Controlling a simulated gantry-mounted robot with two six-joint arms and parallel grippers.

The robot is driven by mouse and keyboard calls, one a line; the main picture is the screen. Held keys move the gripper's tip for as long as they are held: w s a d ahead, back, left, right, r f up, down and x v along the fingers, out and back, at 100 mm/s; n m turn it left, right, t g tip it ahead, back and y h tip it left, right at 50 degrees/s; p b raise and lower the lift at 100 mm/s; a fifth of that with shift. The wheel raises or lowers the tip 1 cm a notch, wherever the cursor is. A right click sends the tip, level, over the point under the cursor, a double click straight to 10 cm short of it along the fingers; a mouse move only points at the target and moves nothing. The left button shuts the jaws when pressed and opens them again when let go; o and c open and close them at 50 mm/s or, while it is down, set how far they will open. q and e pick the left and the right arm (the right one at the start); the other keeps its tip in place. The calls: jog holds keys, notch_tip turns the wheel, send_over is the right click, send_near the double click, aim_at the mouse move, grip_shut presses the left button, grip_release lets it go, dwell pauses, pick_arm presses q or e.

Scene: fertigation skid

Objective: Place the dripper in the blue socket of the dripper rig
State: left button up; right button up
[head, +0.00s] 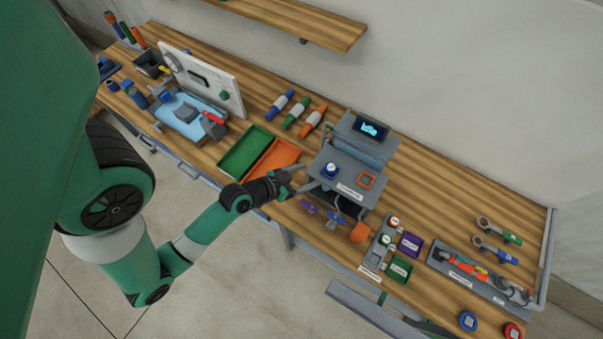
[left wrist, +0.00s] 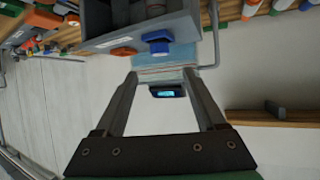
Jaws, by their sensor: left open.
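The dripper rig (head: 347,187) is a grey stand on the bench with a dark display. A blue dripper (head: 331,170) with a pale top sits on the rig's left part, beside the orange socket. It shows upright from the surface in the left wrist view (left wrist: 158,42), hiding most of any socket under it. My left gripper (head: 303,178) is open just left of the rig. Its fingers (left wrist: 160,75) are apart with nothing between them, short of the blue dripper. My right gripper is out of view.
Green (head: 246,150) and orange (head: 270,160) trays lie left of the rig. Purple, blue and orange parts lie below it. Bare bench is at back right.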

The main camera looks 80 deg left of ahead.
pick_arm(q)
jog(key=shift+v, duration=0.95)
jog(key=w+d+r+m+t+h, duration=0.1)
jog(key=w+r+t, duration=0.2)
jog(key=w+r, duration=0.55)
jog(key=w+d+r+m+t, duration=0.15)
jog(key=w+r, duration=0.35)
jog(key=r, duration=0.6)
jog(key=w+r+m+t+h, duration=0.15)
jog(key=w+r+t, duration=0.25)
jog(key=w+r, duration=0.45)
jog(key=s+d+r+t+h, duration=0.1)
jog(key=d+r, duration=0.4)
jog(key=r, duration=0.6)
jog(key=s+d+r+m+t+h, duration=0.1)
jog(key=s+d+r+t+h, duration=0.1)
jog(key=r, duration=1)
jog(key=s+d+r+m+t+h, duration=0.1)
jog(key=d+r+t, duration=0.4)
jog(key=r, duration=0.6)
jog(key=s+d+h, duration=0.1)
jog(key=s+d, duration=0.1)
jog(key=shift+s+d+r, duration=0.35)
jog(key=shift+s+d, duration=0.05)
